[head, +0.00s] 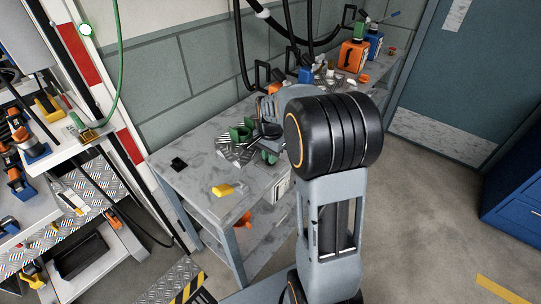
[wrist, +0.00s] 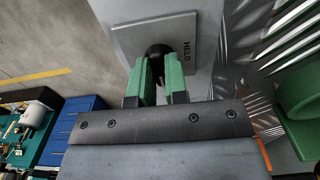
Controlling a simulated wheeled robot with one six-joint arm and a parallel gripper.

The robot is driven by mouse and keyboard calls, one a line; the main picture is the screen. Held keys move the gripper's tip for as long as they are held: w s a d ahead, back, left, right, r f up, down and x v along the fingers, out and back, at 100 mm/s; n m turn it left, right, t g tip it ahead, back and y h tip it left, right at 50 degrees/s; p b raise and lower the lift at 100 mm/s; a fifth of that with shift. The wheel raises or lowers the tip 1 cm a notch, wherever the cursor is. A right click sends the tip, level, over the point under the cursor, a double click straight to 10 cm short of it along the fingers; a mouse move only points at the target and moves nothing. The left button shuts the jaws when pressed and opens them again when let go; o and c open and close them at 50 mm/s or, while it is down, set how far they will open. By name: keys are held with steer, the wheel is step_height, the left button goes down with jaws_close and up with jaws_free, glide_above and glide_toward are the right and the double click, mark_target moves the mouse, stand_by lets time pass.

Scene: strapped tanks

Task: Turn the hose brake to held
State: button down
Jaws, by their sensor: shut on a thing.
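In the wrist view, the hose brake shows as a black rounded knob or handle (wrist: 157,49) in front of a grey plate (wrist: 124,38). The plate carries the word HELD (wrist: 187,51) on its right side, reading sideways. My gripper (wrist: 160,66) has green fingers, shut on the black handle from both sides. The lower part of the handle is hidden between the fingers, and I cannot tell which way it points. In the head view, my own arm hides most of the brake and the grip, at the workbench.
The grey workbench (head: 190,179) holds a yellow block (head: 223,189) and a small black item (head: 179,164). Orange and blue containers (head: 353,55) stand at its far end. A ribbed metal surface and a green round part (wrist: 300,95) lie close right of my gripper. Open floor is at right.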

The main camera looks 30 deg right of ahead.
steer(key=n+p, duration=0.1)
steer(key=n, duration=0.3)
steer(key=shift+r+p, duration=0.15)
steer(key=shift+p, duration=0.25)
steer(key=n+p, duration=0.1)
steer(key=n, duration=0.3)
steer(key=shift+n, duration=0.3)
steer(key=n+p, duration=0.1)
steer(key=n, duration=0.3)
steer(key=n+p, duration=0.1)
steer(key=n, duration=0.4)
steer(key=shift+n, duration=0.3)
steer(key=c, duration=1.1)
jaws_free()
steer(key=shift+c, duration=0.2)
step_height(320, 180, up, 14)
steer(key=p, duration=0.1)
steer(key=shift+f+p, duration=0.2)
steer(key=shift+p, duration=0.15)
